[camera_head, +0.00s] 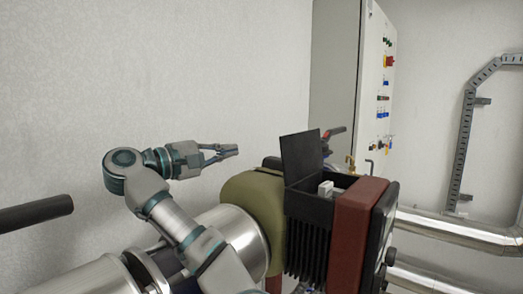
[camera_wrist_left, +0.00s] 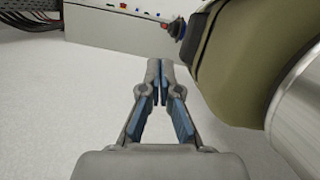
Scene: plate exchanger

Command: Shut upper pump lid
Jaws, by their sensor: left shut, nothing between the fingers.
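The upper pump lid (camera_head: 301,157) is a flat black panel standing raised, nearly upright, at the left back edge of the black pump box (camera_head: 307,205). The box is open on top, and a small white part (camera_head: 325,188) shows inside. My left gripper (camera_head: 233,150) is to the left of the lid, at about its height and apart from it, with its fingers pointing right. In the left wrist view the gripper (camera_wrist_left: 158,70) has its fingertips together with nothing between them. The lid does not show in the left wrist view. My right gripper is not in view.
An olive pump housing (camera_head: 252,197) stands below and right of the left gripper; it also shows in the left wrist view (camera_wrist_left: 245,60). A dark red block (camera_head: 357,225) adjoins the box. Steel pipes (camera_head: 450,232) run at right. A control cabinet (camera_head: 375,80) stands behind.

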